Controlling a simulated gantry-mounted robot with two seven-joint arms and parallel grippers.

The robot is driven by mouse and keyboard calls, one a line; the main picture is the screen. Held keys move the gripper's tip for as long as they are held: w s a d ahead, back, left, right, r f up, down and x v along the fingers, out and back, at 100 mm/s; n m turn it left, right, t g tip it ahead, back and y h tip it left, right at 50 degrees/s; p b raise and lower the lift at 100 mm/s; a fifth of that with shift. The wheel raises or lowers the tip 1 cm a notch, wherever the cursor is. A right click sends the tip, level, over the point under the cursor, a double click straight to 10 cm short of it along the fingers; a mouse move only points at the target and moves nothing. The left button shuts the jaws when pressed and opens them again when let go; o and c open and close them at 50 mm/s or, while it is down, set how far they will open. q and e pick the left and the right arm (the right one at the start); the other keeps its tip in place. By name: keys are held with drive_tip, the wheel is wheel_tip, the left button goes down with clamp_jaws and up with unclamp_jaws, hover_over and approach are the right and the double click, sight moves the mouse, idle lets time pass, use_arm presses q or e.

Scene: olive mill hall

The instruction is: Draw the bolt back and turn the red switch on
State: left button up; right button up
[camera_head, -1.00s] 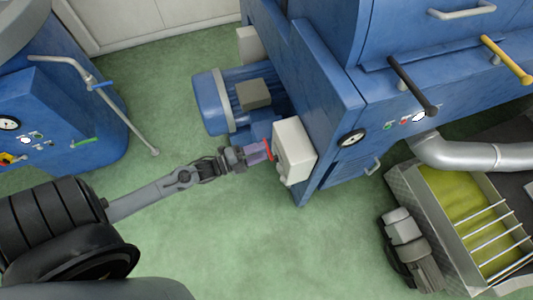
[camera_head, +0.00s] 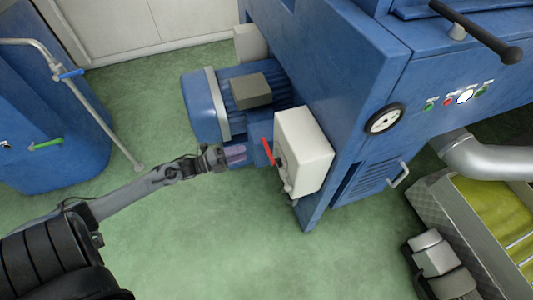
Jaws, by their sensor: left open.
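The red switch (camera_head: 267,151) is a short red lever on the left face of a white box (camera_head: 304,150), which is fixed to the blue machine. The lever stands tilted, its top leaning left. A small grey fitting (camera_head: 288,187), which looks like the bolt, is low on the same face; its position is hard to tell. My left gripper (camera_head: 238,154) is open and empty, just left of the red lever with a small gap between them. Its fingers look purplish and point right, at the box. My right gripper does not show.
A blue motor (camera_head: 205,105) with a grey terminal box (camera_head: 250,90) is just behind my left gripper. A gauge (camera_head: 384,118) and buttons are on the machine at right. Another blue machine (camera_head: 45,120) with a bent pipe stands at left.

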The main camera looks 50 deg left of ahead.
sight(267, 145)
use_arm(q)
drive_tip(key=b+x, duration=0.3)
drive_tip(key=x, duration=0.7)
drive_tip(key=shift+w+d+f, duration=0.15)
drive_tip(key=shift+w+d, duration=0.05)
drive_tip(key=shift+w, duration=0.15)
drive_tip(key=shift+c, duration=0.2)
clamp_jaws()
